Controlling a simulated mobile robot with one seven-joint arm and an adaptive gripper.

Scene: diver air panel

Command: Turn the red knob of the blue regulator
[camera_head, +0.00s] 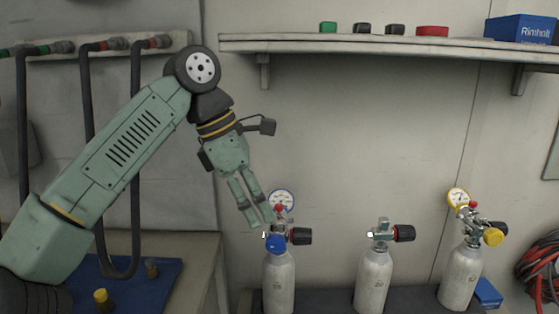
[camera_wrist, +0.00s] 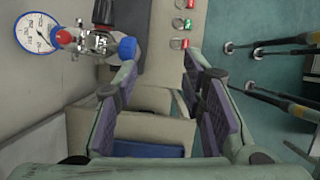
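The blue regulator sits on the left silver cylinder (camera_head: 278,280). Its blue-rimmed gauge (camera_head: 282,200) and blue round cap (camera_head: 274,243) show, with a small red knob (camera_head: 279,208) between them. In the wrist view the red knob (camera_wrist: 65,37) is at the upper left, between the gauge (camera_wrist: 35,33) and the blue cap (camera_wrist: 127,48). My gripper (camera_head: 260,222) points down, with its tips just left of the regulator in the head view. In the wrist view my gripper (camera_wrist: 165,78) is open, with nothing between its fingers. The red knob lies outside the fingers, to their left.
A middle cylinder (camera_head: 371,283) has a black knob. A right cylinder (camera_head: 461,277) carries a yellow regulator (camera_head: 458,199). A shelf (camera_head: 350,46) runs above with small boxes on it. Hoses (camera_head: 136,160) hang at left over a blue mat (camera_head: 165,285).

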